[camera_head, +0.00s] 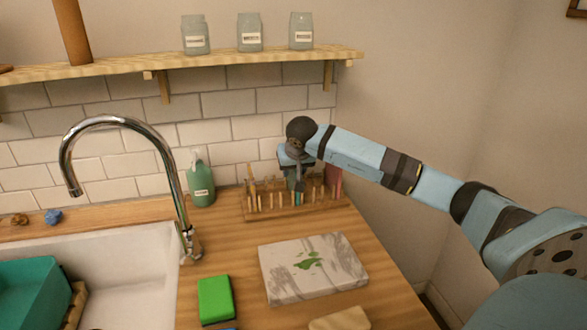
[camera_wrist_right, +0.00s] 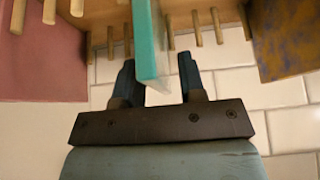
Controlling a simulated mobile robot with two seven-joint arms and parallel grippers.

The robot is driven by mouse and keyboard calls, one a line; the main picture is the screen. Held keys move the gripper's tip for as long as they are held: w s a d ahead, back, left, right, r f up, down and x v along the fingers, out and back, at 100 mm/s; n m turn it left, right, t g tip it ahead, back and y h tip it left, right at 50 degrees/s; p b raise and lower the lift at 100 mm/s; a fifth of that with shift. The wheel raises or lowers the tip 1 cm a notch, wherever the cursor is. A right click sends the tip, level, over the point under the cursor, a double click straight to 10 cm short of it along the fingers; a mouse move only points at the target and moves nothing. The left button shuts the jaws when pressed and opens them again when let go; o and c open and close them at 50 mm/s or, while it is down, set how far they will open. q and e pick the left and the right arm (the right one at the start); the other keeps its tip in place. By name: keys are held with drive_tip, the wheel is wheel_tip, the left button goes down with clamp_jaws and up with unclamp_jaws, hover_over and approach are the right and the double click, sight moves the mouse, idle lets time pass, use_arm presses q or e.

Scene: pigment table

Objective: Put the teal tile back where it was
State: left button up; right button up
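The teal tile (camera_wrist_right: 148,40) stands edge-on among the pegs of the wooden rack (camera_wrist_right: 225,15) in the right wrist view. My right gripper (camera_wrist_right: 158,62) has its two fingers spread, one on each side of the tile's near end. A gap shows between the tile and the right-hand finger; contact at the other finger is unclear. In the head view, my right gripper (camera_head: 297,178) is at the rack (camera_head: 300,210), and the tile is mostly hidden there. My left gripper is not in view.
A pink tile (camera_wrist_right: 45,65) and a mottled dark tile (camera_wrist_right: 285,40) flank the teal one. A green bottle (camera_head: 201,182) stands left of the rack. A marble slab (camera_head: 340,280) and a green sponge (camera_head: 215,300) lie in front. The sink (camera_head: 130,255) and faucet are left.

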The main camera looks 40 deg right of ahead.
drive_tip(key=v, duration=1.2)
drive_tip(key=shift+r+p, duration=0.2)
drive_tip(key=shift+p, duration=0.15)
